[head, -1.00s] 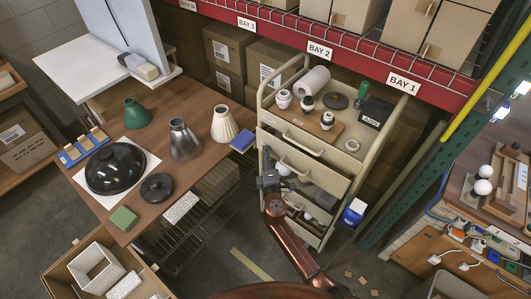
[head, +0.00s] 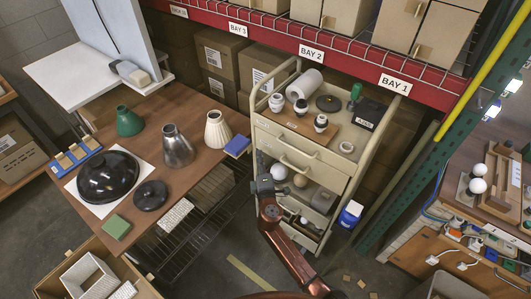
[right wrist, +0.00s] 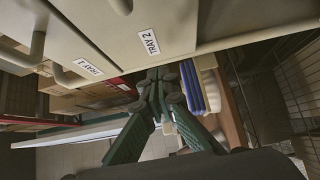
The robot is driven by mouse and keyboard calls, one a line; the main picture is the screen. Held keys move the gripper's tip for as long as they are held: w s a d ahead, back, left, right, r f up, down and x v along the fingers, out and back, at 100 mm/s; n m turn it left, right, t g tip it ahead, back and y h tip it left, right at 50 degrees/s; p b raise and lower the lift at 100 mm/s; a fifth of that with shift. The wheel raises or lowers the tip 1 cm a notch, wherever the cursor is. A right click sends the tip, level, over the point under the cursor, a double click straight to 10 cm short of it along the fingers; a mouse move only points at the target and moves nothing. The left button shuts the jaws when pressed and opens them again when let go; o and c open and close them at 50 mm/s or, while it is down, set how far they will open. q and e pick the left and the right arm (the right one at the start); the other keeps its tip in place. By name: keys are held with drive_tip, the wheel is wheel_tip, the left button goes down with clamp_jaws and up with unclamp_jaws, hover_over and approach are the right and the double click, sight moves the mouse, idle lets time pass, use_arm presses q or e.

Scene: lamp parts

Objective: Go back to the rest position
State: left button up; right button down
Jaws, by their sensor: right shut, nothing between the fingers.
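My right gripper (head: 266,182) is shut and empty, in front of the left side of the beige drawer cart (head: 345,150). In the right wrist view its dark fingers (right wrist: 160,80) meet below the cart's drawer fronts, which carry the labels TRAY 1 (right wrist: 87,67) and TRAY 2 (right wrist: 149,41). My right arm comes up from the bottom of the head view. My left gripper is not in view.
The wooden table (head: 95,223) with lamp shades stands left of the cart. An open lower drawer holds a round ball (head: 300,180) and other parts. A blue-and-white container (head: 350,214) stands right of the cart. Floor in front is mostly clear.

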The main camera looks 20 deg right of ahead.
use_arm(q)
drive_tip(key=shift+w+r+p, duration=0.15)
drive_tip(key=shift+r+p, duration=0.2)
use_arm(e)
drive_tip(key=s+a, duration=0.1)
drive_tip(key=s, duration=0.8)
drive_tip(key=shift+s, duration=0.4)
drive_tip(key=shift+a+f, duration=0.1)
drive_tip(key=shift+f, duration=0.05)
